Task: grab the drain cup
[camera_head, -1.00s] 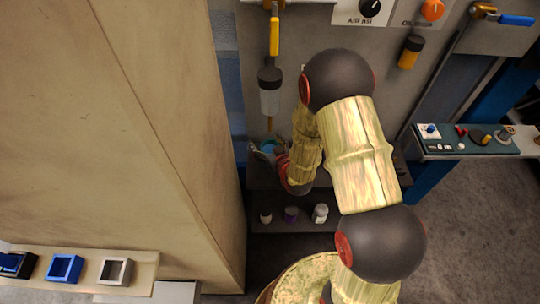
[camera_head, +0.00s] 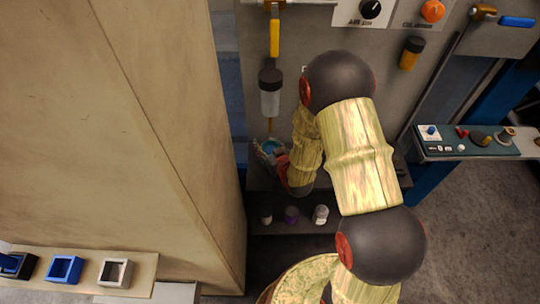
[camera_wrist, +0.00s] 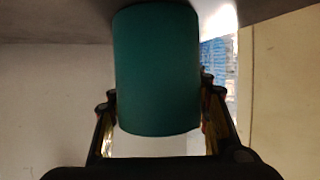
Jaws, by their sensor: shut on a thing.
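The drain cup (camera_wrist: 158,70) is a teal cylinder that fills the middle of the wrist view. In the head view the drain cup (camera_head: 270,146) shows as a small teal rim below the clear filter bowl, partly hidden by my gripper. My gripper (camera_head: 268,153) is shut on the cup. In the wrist view its two fingers (camera_wrist: 159,115) stand on either side of the cup's lower part. The fingertips' contact is partly hidden behind the cup.
A clear filter bowl (camera_head: 270,100) with a thin brown drain tube hangs just above the cup. Small bottles (camera_head: 320,214) stand on a low shelf below. A tall beige panel (camera_head: 120,120) is close on the left. A tool shelf (camera_head: 470,143) is at right.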

